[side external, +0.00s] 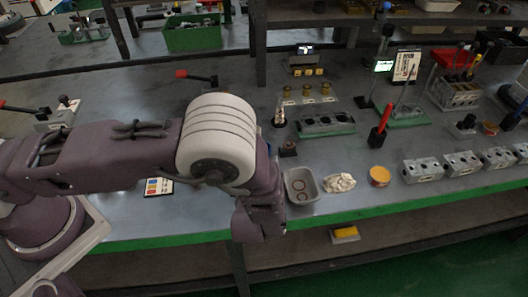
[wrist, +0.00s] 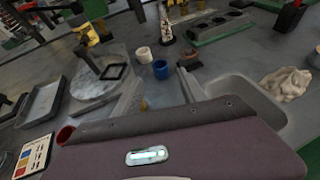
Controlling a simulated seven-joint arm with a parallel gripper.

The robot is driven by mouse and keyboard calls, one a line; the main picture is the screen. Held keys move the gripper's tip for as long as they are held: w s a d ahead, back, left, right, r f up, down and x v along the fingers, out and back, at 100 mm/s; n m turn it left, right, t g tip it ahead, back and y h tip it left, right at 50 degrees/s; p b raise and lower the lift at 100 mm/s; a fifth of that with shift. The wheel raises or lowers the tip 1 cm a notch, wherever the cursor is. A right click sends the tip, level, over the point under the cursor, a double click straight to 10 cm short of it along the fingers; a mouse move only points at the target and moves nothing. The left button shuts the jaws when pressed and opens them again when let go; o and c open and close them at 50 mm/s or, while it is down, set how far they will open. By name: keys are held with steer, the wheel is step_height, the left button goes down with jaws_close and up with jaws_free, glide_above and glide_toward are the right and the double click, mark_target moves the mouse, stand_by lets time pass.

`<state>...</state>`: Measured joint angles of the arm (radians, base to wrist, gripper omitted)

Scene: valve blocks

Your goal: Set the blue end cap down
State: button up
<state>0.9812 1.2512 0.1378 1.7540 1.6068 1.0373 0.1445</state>
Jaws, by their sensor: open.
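The blue end cap (wrist: 161,69) is a small blue cylinder standing upright on the grey bench in the wrist view. My gripper (wrist: 159,88) is open, with one grey finger at the left and one at the right. The cap appears in line with the gap between the fingers, at or just beyond the tips; I cannot tell whether it touches either. A white cap (wrist: 144,54) stands just behind and left of it, and a red cap (wrist: 65,135) is at the lower left.
A grey tray (side external: 302,198) with dark red rings lies right of my wrist, beside a crumpled cloth (side external: 339,182) and a yellow tin (side external: 379,176). Valve blocks (side external: 422,168) line the right front. A round grey plate (wrist: 98,84) with a stand is left of the caps.

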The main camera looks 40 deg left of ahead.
steer(key=shift+s+d+r, duration=0.25)
steer(key=shift+s, duration=0.25)
steer(key=s+a+r+n+g, duration=0.4)
steer(key=s+a+r+n, duration=0.25)
steer(key=r+n, duration=0.3)
steer(key=s+a+r+n+g, duration=0.5)
steer(key=a+r+n, duration=0.35)
steer(key=r, duration=0.25)
steer(key=s+d+r+n+t+h, duration=0.2)
steer(key=s+r+n+h, duration=0.4)
steer(key=s+n, duration=0.5)
steer(key=s+d+r, duration=0.1)
steer(key=s, duration=0.1)
steer(key=shift+s+d+r+n+t, duration=0.15)
steer(key=shift+s+r+n+t, duration=0.15)
steer(key=shift+r, duration=0.05)
steer(key=shift+o, duration=0.4)
steer(key=shift+s+d+r+h, duration=0.15)
steer(key=shift+s+d+h, duration=0.05)
steer(key=shift+d+h, duration=0.1)
